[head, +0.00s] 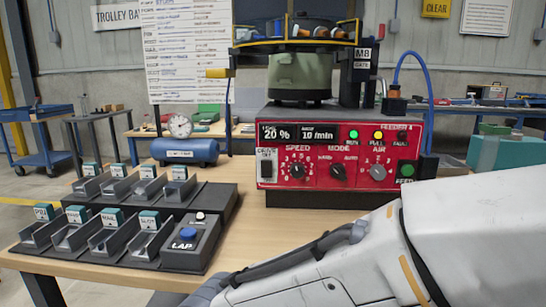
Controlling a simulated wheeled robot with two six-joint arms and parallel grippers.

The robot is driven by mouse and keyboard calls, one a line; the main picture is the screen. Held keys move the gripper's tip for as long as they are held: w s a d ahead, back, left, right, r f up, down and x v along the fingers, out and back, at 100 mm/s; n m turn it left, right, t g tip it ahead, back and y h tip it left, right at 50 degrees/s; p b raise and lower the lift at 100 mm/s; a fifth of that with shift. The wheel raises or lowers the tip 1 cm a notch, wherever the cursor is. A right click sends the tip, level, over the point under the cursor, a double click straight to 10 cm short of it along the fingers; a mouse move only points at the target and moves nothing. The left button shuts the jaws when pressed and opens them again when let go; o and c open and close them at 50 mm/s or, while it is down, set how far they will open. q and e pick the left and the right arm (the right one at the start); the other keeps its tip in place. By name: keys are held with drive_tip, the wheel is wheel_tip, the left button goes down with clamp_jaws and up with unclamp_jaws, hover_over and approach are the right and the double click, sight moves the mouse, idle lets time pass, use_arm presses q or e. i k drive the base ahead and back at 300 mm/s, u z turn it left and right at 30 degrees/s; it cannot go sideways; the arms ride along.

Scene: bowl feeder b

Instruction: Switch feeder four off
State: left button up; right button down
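The red control box (318,143) labelled FEEDER 4 stands on the wooden table under a green bowl feeder (300,76). Its displays read 20 % and 10 /min. A black switch (267,167) is at the left under a small drive label; its position is too small to tell. Black SPEED (297,170) and MODE (338,171) knobs and a grey AIR knob (377,171) follow to the right. A green lamp (353,134) and a yellow lamp (378,134) look bright. A green FEED button (407,170) is at the lower right. Neither gripper's fingers show.
My white arm crosses the lower right, in front of the table. Black sorting trays (150,215) and a LAP button box (190,245) stand at the left. A blue air tank (185,151) is behind. Bare tabletop (265,225) lies before the control box.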

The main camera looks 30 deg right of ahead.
sight(266, 166)
drive_tip(key=z, duration=0.3)
drive_tip(key=k, duration=0.75)
drive_tip(key=z, duration=0.6)
drive_tip(key=k, duration=0.6)
drive_tip(key=z, duration=0.35)
drive_tip(key=i, duration=0.65)
drive_tip(key=u, duration=0.3)
